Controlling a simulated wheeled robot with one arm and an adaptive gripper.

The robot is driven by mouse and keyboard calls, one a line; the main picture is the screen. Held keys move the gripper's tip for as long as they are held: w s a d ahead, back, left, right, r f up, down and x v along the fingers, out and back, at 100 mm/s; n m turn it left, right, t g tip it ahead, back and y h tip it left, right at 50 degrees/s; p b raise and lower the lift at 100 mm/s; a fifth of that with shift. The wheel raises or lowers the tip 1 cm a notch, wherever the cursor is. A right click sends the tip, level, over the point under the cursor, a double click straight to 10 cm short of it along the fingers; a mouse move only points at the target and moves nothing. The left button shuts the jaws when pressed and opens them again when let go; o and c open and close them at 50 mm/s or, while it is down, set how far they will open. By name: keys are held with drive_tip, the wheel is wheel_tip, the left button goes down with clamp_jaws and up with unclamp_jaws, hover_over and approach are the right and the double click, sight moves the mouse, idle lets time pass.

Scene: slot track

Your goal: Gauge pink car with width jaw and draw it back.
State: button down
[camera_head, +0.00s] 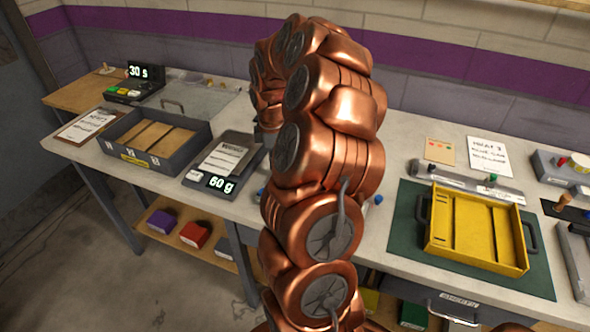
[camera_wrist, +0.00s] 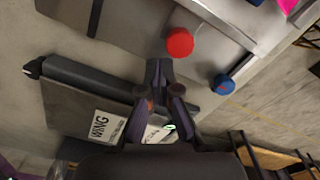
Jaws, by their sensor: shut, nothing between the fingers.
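My gripper (camera_wrist: 165,88) shows in the wrist view with its dark fingers together and nothing between them. It is over the bench, close to a red round knob (camera_wrist: 180,42) and a blue round knob (camera_wrist: 222,84); whether it touches either I cannot tell. A bright pink piece (camera_wrist: 288,5) is cut off at the top right edge of the wrist view, apart from the fingers; I cannot tell if it is the pink car. I cannot make out the width jaw for certain. In the head view my copper arm hides the middle of the bench and my gripper.
A yellow tray (camera_head: 437,262) sits on a green mat (camera_head: 405,228) at right. At left are a grey divided tray (camera_head: 184,168), a scale reading 60 g (camera_head: 217,183) and a clipboard (camera_head: 86,124). A labelled grey unit (camera_wrist: 75,108) lies left of my fingers in the wrist view.

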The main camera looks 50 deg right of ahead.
drive_tip(key=shift+s+d+b, duration=0.3)
drive_tip(key=shift+s+b, duration=0.1)
drive_tip(key=shift+s, duration=0.5)
drive_tip(key=shift+s+d+b, duration=0.25)
drive_tip(key=shift+s+b, duration=0.1)
drive_tip(key=shift+s, duration=0.55)
idle(2.5)
drive_tip(key=shift+w+a, duration=0.1)
drive_tip(key=shift+w, duration=0.3)
drive_tip(key=shift+r, duration=0.1)
drive_tip(key=shift+r+p, duration=1.2)
drive_tip(key=shift+r, duration=2.7)
